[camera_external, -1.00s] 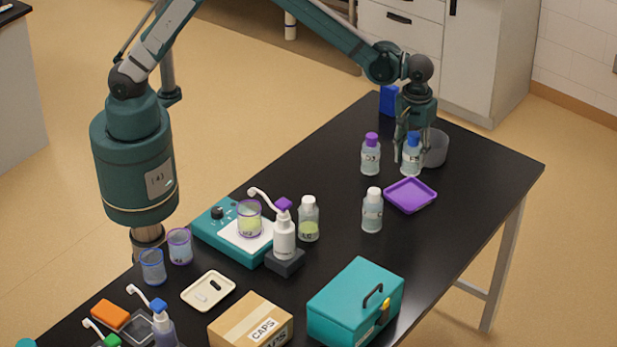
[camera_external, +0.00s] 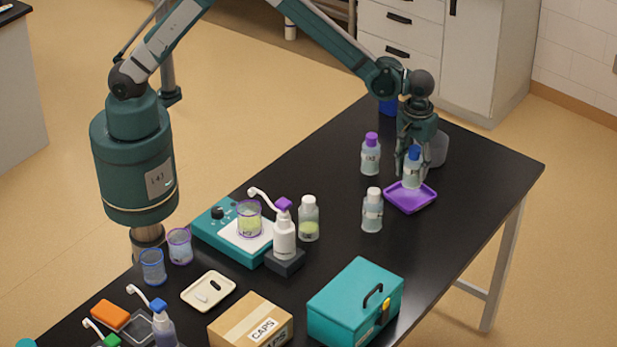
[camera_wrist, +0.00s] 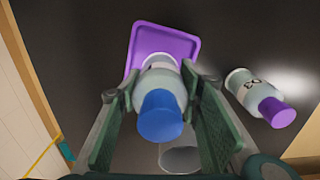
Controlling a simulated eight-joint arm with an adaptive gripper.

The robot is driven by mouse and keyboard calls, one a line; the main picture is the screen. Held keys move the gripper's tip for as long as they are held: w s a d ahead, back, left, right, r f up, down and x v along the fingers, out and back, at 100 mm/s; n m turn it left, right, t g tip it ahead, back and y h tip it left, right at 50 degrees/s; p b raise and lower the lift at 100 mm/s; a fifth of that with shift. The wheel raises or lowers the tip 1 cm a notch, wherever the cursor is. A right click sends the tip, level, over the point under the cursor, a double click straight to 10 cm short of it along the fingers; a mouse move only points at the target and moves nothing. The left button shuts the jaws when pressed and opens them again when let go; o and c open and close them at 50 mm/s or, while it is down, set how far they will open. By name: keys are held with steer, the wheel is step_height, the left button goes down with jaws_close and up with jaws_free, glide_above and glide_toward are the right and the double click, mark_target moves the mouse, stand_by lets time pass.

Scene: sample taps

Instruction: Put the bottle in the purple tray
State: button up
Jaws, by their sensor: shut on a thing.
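The blue-capped bottle (camera_external: 412,172) is between the fingers of my gripper (camera_external: 411,168), which is shut on it. It is upright and shows over the purple tray (camera_external: 425,203); I cannot tell whether its base touches the tray floor. In the wrist view the bottle's blue cap (camera_wrist: 160,116) faces the camera, between the two fingers of my gripper (camera_wrist: 160,95). The purple tray (camera_wrist: 184,45) lies behind the bottle there, and the bottle hides part of it.
A purple-capped bottle (camera_external: 371,157) stands left of the gripper; it also shows in the wrist view (camera_wrist: 250,92). A white-capped bottle (camera_external: 372,213) stands left of the tray. A grey beaker (camera_external: 438,150) is behind the gripper. The table's right end is clear.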

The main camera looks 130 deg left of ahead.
mark_target(414, 148)
steer(key=shift+f, duration=0.55)
steer(key=shift+f, duration=0.1)
steer(key=shift+f, duration=1.8)
steer(key=shift+f, duration=0.1)
steer(key=o, duration=1.1)
step_height(414, 148, up, 12)
steer(key=shift+r, duration=0.1)
